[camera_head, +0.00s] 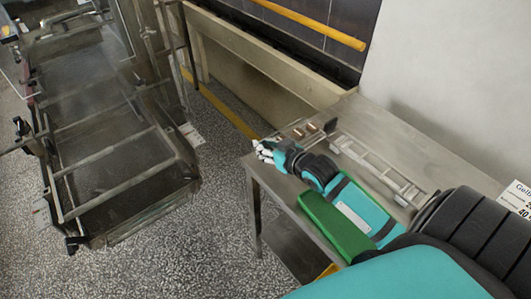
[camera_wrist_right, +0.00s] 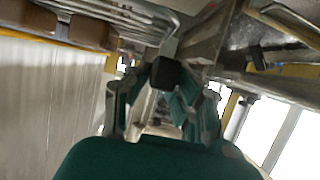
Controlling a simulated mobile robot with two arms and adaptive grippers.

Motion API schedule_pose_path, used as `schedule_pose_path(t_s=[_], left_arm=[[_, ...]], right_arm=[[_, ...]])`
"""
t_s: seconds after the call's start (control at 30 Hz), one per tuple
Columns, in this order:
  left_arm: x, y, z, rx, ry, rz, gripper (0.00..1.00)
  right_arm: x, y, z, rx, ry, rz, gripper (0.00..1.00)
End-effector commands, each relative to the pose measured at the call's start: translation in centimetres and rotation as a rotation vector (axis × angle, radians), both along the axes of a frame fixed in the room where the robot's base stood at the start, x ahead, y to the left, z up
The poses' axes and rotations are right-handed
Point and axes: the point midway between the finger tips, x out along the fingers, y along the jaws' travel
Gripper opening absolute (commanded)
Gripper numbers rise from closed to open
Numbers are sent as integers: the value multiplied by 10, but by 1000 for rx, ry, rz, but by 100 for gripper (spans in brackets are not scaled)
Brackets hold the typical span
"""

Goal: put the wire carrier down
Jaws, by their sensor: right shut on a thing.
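The wire carrier (camera_head: 290,131) is a thin metal wire frame with a few brown blocks in it, over the left end of the steel table (camera_head: 352,112). My right gripper (camera_head: 266,151) is beside it at the table's left edge, shut on it. In the right wrist view, the wires of the carrier (camera_wrist_right: 125,14) and two brown blocks (camera_wrist_right: 92,33) run across the top left, and the fingers of my right gripper (camera_wrist_right: 166,98) close around a grey bar with a dark end. Whether the carrier touches the tabletop is unclear. My left gripper is out of view.
A metal ladder-like rack (camera_head: 375,168) lies on the table to the right of the carrier. A green flat thing (camera_head: 336,226) is at the table's front, by my arm. A mesh conveyor machine (camera_head: 105,130) stands at the left, across open speckled floor. A wall backs the table.

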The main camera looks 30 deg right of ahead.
Motion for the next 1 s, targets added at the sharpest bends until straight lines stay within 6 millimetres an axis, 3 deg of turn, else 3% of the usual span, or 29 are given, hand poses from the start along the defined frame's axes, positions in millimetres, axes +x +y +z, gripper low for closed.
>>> schedule_pose_path(t_s=[0.3, 1.0], left_arm=[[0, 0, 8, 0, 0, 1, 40], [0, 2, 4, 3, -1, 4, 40]], right_arm=[[-1, 2, -32, 1, 3, 1, 0], [-1, 2, -46, 1, 2, 2, 0]])
